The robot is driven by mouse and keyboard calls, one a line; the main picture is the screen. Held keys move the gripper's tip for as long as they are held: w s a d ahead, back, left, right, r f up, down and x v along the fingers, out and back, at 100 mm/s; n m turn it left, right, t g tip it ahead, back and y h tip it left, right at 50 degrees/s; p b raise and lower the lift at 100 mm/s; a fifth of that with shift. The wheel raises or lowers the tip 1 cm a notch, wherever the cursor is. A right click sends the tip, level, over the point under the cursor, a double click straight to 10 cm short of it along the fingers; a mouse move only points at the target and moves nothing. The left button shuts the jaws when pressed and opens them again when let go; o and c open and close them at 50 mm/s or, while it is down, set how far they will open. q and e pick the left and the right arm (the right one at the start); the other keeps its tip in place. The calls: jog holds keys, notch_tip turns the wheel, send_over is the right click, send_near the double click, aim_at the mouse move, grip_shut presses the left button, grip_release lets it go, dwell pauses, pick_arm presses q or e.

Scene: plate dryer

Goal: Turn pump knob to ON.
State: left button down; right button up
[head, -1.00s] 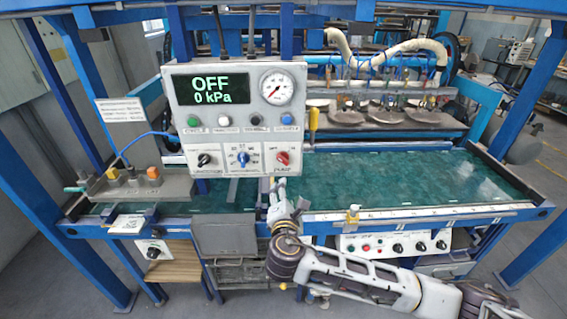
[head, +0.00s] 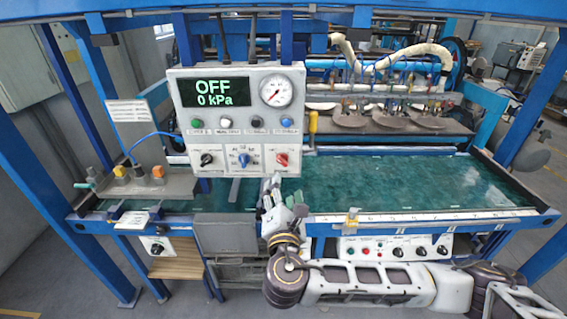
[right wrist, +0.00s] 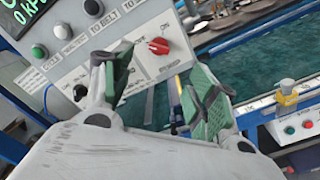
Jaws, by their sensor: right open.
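The red pump knob (head: 282,159) is at the lower right of the grey control panel (head: 218,136). It also shows in the right wrist view (right wrist: 159,46), ahead of the fingers and apart from them. The panel display (head: 213,93) reads OFF and 0 kPa. My right gripper (head: 271,189) is just below the panel, under the red knob, its fingers pointing up. In the right wrist view its green-padded fingers (right wrist: 160,95) are spread with nothing between them. My left gripper is not in view.
A blue knob (head: 243,160) and a black knob (head: 206,160) sit left of the red knob, below a row of buttons. A round gauge (head: 277,91) is above. The green belt (head: 400,182) lies behind and below the panel. A lower control box (head: 395,248) is at right.

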aim_at(284, 163)
jog(key=w+p, duration=0.2)
jog(key=w, duration=0.9)
jog(key=shift+r, duration=0.1)
jog(key=shift+w+p, duration=0.4)
jog(key=shift+w, duration=0.8)
jog(key=shift+c, duration=0.4)
jog(key=c, duration=0.9)
